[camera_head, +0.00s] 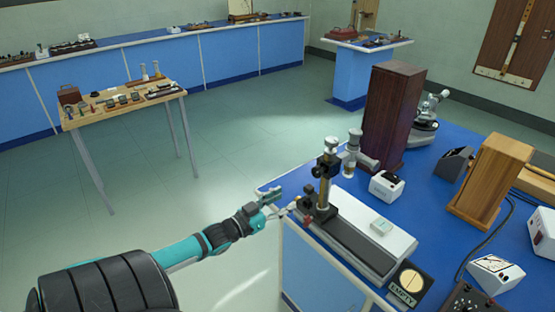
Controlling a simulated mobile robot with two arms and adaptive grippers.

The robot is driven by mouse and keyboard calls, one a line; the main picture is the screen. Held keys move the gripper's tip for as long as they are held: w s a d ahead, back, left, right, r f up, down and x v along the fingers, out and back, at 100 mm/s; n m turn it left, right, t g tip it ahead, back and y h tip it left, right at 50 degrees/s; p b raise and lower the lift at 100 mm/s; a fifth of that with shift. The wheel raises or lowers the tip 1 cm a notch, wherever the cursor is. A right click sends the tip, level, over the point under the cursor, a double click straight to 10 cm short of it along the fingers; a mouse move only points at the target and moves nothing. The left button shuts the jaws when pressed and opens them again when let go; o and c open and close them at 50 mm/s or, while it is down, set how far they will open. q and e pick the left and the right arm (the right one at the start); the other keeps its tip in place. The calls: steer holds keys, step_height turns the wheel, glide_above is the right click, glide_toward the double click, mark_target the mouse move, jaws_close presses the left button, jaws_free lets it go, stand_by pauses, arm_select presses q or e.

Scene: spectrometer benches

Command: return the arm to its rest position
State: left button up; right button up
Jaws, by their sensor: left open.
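My left arm comes in from the lower left and reaches toward the front left corner of the blue-topped bench (265,187). My left gripper (284,201) is open at that corner, close to the spectrometer-like instrument (328,180) with its brass column. I cannot tell whether the fingers touch the instrument's base. Nothing shows between the fingers. My right gripper is out of view.
A small wooden table (110,115) stands left. The floor (230,150) between is clear.

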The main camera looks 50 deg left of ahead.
arm_select(q)
steer(key=shift+s+a, duration=0.1)
steer(key=shift+s, duration=0.6)
steer(key=s+d+f+g+y, duration=0.1)
steer(key=s+f+g, duration=0.3)
steer(key=f, duration=0.7)
steer(key=s+d+f+n+g+y, duration=0.1)
steer(key=s+f+g, duration=0.1)
steer(key=s+f, duration=0.65)
steer(key=s+d+f+g+y, duration=0.1)
steer(key=s+f+g, duration=0.15)
steer(key=f, duration=1.15)
steer(key=s+d+f+m+g, duration=0.1)
steer(key=s+d+f+g, duration=0.1)
steer(key=s+d+f, duration=0.3)
steer(key=s+d+f+m+g+h, duration=0.1)
steer(key=s+d+f+g, duration=0.2)
steer(key=s, duration=0.9)
steer(key=s+d+f+g, duration=0.3)
steer(key=s+d+f, duration=0.5)
steer(key=d, duration=0.4)
steer(key=shift+s+d+f+m+h, duration=0.15)
steer(key=shift+s+f+m+h, duration=0.25)
steer(key=shift+f, duration=0.1)
steer(key=shift+g, duration=0.25)
